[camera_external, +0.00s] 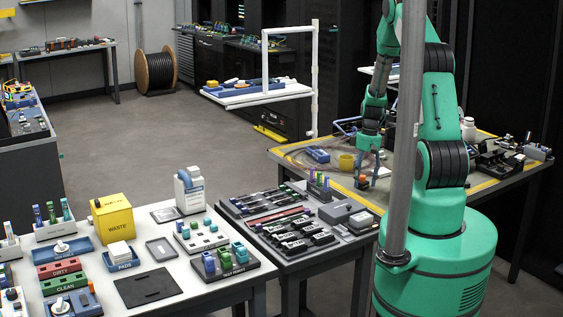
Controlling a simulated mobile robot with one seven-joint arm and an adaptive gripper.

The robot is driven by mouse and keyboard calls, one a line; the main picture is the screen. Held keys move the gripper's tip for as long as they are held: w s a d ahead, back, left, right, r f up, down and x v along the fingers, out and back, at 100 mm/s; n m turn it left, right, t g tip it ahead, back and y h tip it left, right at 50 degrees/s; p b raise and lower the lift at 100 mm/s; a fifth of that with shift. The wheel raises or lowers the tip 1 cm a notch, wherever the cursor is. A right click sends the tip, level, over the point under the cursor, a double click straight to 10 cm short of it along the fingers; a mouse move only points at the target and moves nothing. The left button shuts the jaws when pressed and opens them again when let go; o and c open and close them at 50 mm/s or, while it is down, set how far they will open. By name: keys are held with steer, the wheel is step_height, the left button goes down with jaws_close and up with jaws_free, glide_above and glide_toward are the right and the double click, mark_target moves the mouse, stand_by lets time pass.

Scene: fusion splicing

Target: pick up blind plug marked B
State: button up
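My green arm reaches over the yellow-edged table (482,190) at the right. My gripper (368,181) points down low over this table, small and partly lost against the background. I cannot tell whether its fingers are open or shut, or whether anything is between them. A yellow round container (346,162) stands just left of my gripper, and a blue item (318,155) lies further left. No blind plug marked B can be made out; markings on small parts are too small to read at this distance.
A grey pole crosses the view in front of my arm. Dark devices (500,158) crowd the right of the yellow-edged table. A dark bench (352,248) with tool trays and a white table (215,262) with bins and racks stand nearer. Open floor (185,140) lies behind.

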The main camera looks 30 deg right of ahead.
mark_target(363, 176)
steer(key=c, duration=1.1)
steer(key=shift+r, duration=0.1)
steer(key=shift+r, duration=0.5)
steer(key=r, duration=0.1)
steer(key=r+p, duration=0.1)
steer(key=shift+s+a+r, duration=0.15)
steer(key=shift+s+r, duration=0.15)
steer(key=shift+s, duration=0.05)
steer(key=s+a, duration=0.2)
steer(key=s, duration=0.2)
steer(key=s+a+p, duration=0.1)
steer(key=s+a, duration=0.1)
steer(key=s, duration=0.3)
steer(key=s+a+r, duration=0.1)
steer(key=s, duration=0.4)
steer(key=shift+a+r, duration=0.1)
steer(key=shift+a, duration=0.3)
